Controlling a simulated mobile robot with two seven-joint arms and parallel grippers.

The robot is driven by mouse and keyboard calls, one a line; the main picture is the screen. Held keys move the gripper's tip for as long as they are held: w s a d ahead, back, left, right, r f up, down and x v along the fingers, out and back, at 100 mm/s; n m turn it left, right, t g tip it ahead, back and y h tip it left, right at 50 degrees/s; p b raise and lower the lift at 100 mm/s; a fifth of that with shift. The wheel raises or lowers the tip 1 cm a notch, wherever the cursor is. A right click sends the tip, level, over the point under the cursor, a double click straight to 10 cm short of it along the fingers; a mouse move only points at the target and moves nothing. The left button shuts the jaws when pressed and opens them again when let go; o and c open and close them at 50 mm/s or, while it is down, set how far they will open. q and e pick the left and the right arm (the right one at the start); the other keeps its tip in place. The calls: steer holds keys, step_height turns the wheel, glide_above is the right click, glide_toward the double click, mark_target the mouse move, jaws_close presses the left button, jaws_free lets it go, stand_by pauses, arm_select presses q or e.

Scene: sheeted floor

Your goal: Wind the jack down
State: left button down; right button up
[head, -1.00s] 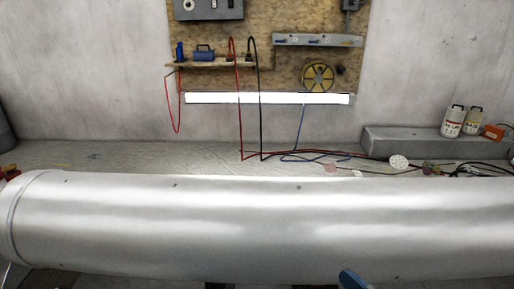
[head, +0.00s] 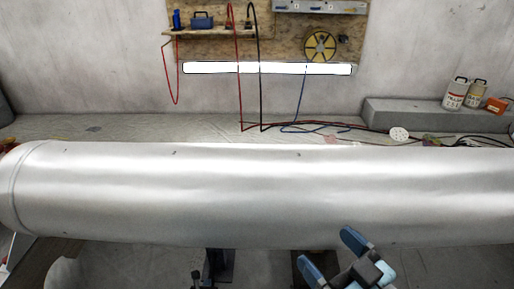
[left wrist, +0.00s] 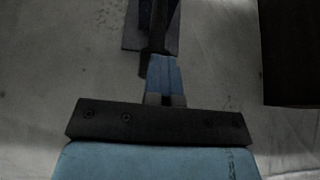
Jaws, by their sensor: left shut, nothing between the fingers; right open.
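A large silver pipe (head: 250,195) spans the head view. Below its front edge stands a dark post (head: 218,266), which looks like part of the jack; its lower part is cut off by the frame. A small dark knob-like part (head: 197,280) shows beside it. My right gripper (head: 331,252) has blue fingers spread open and empty, just in front of the pipe's lower edge. My left gripper (left wrist: 164,72) shows in the left wrist view, blue fingers shut with nothing held. A dark upright part (left wrist: 158,25) is straight beyond its fingertips; whether they touch I cannot tell.
A dark block (left wrist: 288,50) is at the right of the left wrist view. Behind the pipe are hanging cables (head: 240,80), a bright tube light (head: 265,68) and a grey ledge (head: 420,112) with bottles. Sheeted floor shows below the pipe.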

arm_select(q)
steer(key=shift+w+a+r, duration=0.1)
steer(key=shift+w+a, duration=0.25)
steer(key=shift+a, duration=0.25)
steer(key=shift+r, duration=0.15)
steer(key=s+p, duration=0.2)
steer(key=s, duration=0.4)
steer(key=shift+s+d+p, duration=0.25)
steer(key=shift+d+p, duration=0.1)
steer(key=shift+p, duration=0.05)
